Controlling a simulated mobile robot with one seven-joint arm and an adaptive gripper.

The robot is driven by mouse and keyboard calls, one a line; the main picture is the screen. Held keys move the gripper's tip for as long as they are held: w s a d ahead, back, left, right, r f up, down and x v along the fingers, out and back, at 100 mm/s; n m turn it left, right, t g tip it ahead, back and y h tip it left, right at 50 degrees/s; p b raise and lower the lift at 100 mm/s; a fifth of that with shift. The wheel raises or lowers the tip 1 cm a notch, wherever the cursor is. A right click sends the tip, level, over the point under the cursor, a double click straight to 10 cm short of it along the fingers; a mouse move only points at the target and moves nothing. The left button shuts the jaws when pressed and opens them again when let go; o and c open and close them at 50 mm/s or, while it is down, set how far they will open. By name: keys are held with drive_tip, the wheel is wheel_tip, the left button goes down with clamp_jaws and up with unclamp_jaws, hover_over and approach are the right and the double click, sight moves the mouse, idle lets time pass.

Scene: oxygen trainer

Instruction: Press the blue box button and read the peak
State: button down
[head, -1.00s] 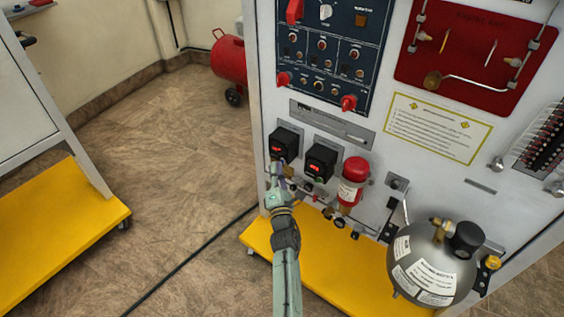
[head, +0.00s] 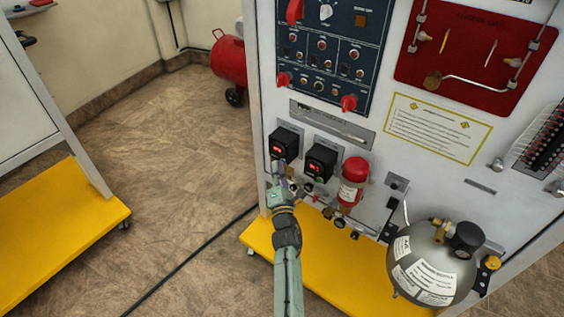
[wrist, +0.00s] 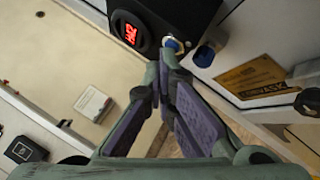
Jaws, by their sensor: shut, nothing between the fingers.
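Two black boxes with red lit displays are on the white panel in the head view, a left box (head: 285,141) and a right box (head: 321,160). My gripper (head: 279,172) is just below the left box. In the wrist view, a black box (wrist: 180,16) shows a red display (wrist: 126,33), whose characters I cannot read surely. A blue round button (wrist: 172,44) with a pale ring is on this box, just beyond the fingertips. My gripper (wrist: 166,66) is shut and empty, its purple-padded fingers converging at the tips. I cannot tell whether the tips touch the button.
A second blue round part (wrist: 204,54) is close to the right of the fingertips in the wrist view. A red cylinder (head: 354,180) and a grey tank (head: 425,268) are to the right on the panel. The yellow base (head: 335,268) juts out below. Open floor is at left.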

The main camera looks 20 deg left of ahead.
idle(0.4)
drive_tip(key=shift+s+a+b, duration=0.25)
drive_tip(key=shift+s+b, duration=0.35)
drive_tip(key=shift+s, duration=0.1)
drive_tip(key=s+b, duration=0.1)
drive_tip(key=s+a+b, duration=0.1)
drive_tip(key=s+b, duration=0.2)
drive_tip(key=shift+s+a, duration=0.35)
idle(0.6)
